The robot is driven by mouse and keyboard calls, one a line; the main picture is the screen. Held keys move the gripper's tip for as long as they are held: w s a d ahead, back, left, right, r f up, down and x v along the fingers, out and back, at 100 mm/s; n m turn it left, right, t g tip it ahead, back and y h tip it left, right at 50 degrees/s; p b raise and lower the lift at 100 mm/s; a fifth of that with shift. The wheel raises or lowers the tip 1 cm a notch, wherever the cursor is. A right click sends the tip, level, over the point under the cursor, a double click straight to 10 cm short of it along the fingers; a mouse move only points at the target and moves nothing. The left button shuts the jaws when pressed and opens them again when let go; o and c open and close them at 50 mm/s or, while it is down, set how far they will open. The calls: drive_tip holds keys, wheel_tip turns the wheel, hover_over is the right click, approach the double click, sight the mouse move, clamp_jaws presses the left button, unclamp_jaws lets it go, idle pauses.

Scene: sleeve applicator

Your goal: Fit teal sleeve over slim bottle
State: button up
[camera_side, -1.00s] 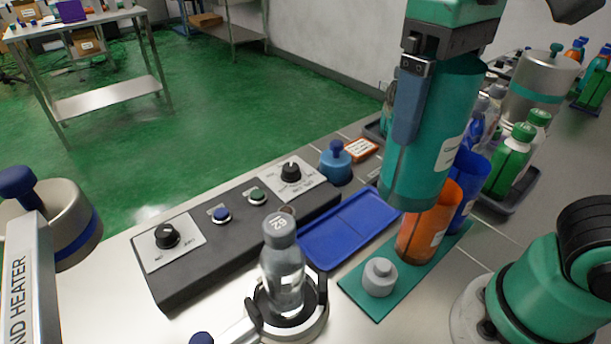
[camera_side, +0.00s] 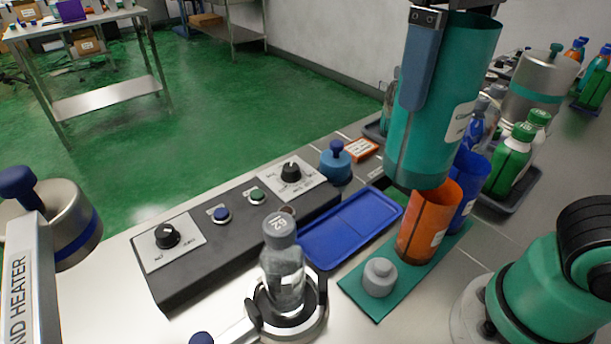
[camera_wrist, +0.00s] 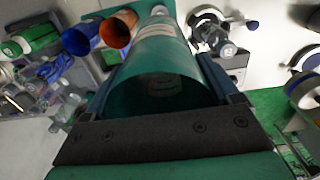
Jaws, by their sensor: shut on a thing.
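The teal sleeve (camera_side: 438,125) is an open tube with a white label. My gripper (camera_side: 421,66) is shut on its upper wall and holds it upright in the air, over the orange and blue sleeves in the side view. In the wrist view the sleeve (camera_wrist: 165,80) fills the space between my two fingers (camera_wrist: 160,92). The slim bottle (camera_side: 283,265) is clear with a grey cap marked 29. It stands upright in a round holder (camera_side: 320,318), to the lower left of the teal sleeve and apart from it. The wrist view also shows a bottle (camera_wrist: 224,47) in the holder.
A blue tray (camera_side: 350,228) and control panel (camera_side: 165,285) lie behind the bottle. Green bottles (camera_side: 508,160) stand right.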

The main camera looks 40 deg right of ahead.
hover_over(279, 224)
wheel_tip(279, 224, down, 2)
drive_tip(key=shift+f, duration=0.9)
drive_tip(key=shift+f, duration=0.1)
drive_tip(key=shift+f, duration=4.8)
